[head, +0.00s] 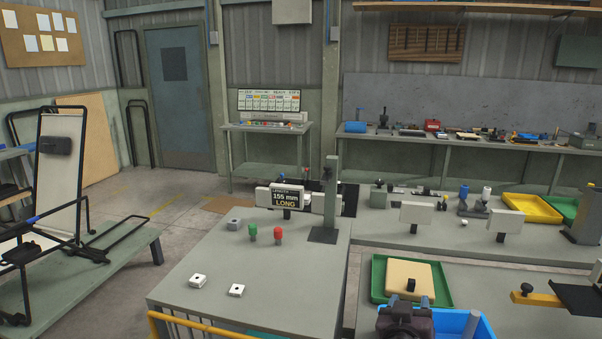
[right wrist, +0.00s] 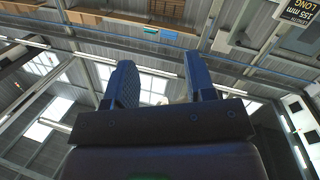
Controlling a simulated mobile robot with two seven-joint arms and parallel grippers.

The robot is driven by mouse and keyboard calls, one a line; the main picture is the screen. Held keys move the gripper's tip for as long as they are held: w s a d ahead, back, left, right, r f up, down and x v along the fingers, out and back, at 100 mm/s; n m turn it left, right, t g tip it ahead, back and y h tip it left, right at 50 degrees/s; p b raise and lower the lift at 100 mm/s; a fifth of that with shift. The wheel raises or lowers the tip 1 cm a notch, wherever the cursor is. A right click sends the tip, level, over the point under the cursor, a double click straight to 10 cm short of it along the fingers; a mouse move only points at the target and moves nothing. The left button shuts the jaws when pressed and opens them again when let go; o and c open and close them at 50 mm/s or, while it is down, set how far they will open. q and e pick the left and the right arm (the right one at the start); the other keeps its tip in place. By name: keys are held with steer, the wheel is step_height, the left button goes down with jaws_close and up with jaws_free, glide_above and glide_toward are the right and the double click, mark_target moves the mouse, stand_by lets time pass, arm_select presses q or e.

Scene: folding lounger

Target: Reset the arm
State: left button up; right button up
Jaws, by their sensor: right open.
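My right gripper (head: 405,327) shows at the bottom edge of the head view, dark and cut off by the frame, in front of a blue bin (head: 470,322). In the right wrist view my right gripper (right wrist: 158,75) has its two dark fingers apart, with nothing between them. It faces up toward the roof beams and skylights. My left gripper is in neither view. The folding lounger (head: 60,165) stands at the left of the head view on a low grey platform (head: 125,262), its pale back panel raised in a black frame.
A grey table (head: 200,265) holds white blocks (head: 236,290), a green (head: 252,232) and a red (head: 278,235) peg, and a post with a "155 mm LONG" display (head: 286,199). A green tray (head: 378,280) with a beige block lies just beyond my right gripper. Floor (head: 130,200) is clear between platform and table.

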arm_select(q)
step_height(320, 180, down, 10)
steer(key=b, duration=0.9)
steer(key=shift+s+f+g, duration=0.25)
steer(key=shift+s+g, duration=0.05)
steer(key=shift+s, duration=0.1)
arm_select(e)
steer(key=s+d+f+n+g+y, duration=0.1)
steer(key=s+d+f+y, duration=0.1)
steer(key=s+f, duration=0.6)
steer(key=s+d+f+n+g+y, duration=0.1)
steer(key=s+d+f+y, duration=0.1)
steer(key=s+f, duration=0.6)
steer(key=s+d+f+g+y, duration=0.2)
steer(key=s+f, duration=0.6)
steer(key=f, duration=0.9)
steer(key=shift+s+f+n+y, duration=0.2)
steer(key=shift+s+n+y, duration=0.2)
steer(key=shift+y, duration=0.2)
